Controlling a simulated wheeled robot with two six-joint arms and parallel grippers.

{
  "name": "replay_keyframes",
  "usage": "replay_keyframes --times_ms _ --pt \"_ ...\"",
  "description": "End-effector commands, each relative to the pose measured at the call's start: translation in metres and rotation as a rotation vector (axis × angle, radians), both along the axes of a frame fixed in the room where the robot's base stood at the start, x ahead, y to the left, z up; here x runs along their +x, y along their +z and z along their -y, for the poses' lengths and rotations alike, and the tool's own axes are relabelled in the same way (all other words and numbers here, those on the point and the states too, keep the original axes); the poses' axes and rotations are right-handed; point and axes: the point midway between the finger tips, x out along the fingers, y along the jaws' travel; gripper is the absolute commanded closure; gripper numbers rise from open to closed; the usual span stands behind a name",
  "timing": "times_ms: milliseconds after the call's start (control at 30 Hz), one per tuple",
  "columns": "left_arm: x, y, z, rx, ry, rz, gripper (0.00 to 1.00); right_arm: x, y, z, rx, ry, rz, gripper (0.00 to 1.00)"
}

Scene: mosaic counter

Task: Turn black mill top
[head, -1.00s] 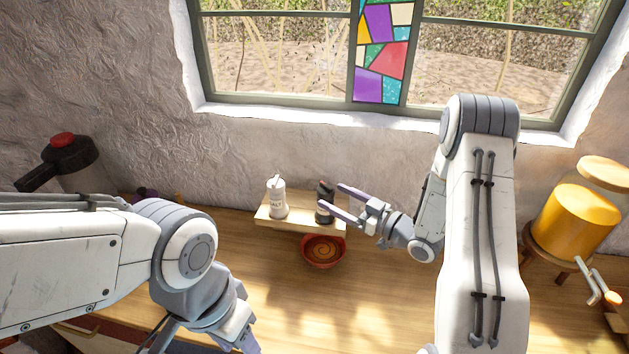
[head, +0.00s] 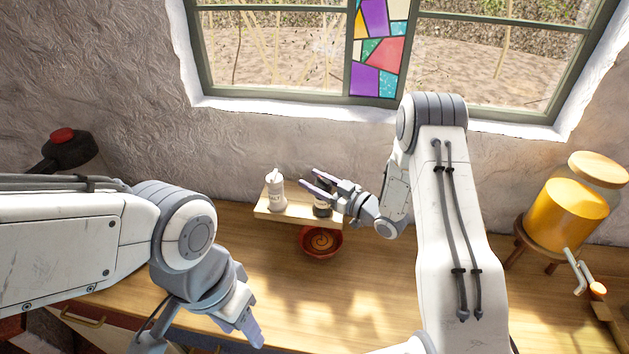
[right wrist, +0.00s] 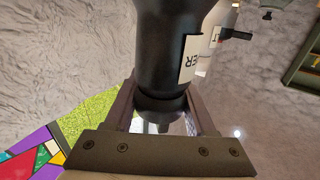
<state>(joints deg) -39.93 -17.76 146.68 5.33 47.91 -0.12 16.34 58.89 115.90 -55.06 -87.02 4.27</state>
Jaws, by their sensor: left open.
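The black mill (head: 322,209) stands upright on a small wooden shelf (head: 297,218); its upper part is mostly hidden by my fingers in the head view. In the right wrist view the black mill (right wrist: 173,45) fills the upper middle, with a pale label ending in "ER". My right gripper (head: 309,177) is open around the mill's top, one finger on each side; its fingers also show in the right wrist view (right wrist: 161,105). Whether they touch the mill is unclear. My left gripper (head: 248,325) is open and empty, low over the counter.
A white salt mill (head: 276,192) stands close left of the black mill. A reddish bowl (head: 321,242) with a swirl sits in front of the shelf. A yellow dispenser (head: 568,215) stands at the right. The wall and window rise behind; the middle counter is clear.

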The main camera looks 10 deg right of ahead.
Motion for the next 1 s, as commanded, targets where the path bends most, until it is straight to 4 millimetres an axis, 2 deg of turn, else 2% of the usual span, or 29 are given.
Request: replay_keyframes --times_ms 267,467,1000 --pt "0.000 -0.003 0.000 0.000 0.000 0.000 0.50 0.000 -0.001 0.000 0.001 -0.020 -0.001 1.00" --pt "0.000 -0.013 0.000 0.000 0.002 0.000 0.50 0.001 -0.003 0.001 0.000 -0.105 -0.001 1.00" --pt "0.000 -0.069 0.000 0.000 0.004 0.000 0.50 0.005 -0.004 0.011 0.002 -0.576 0.004 1.00"
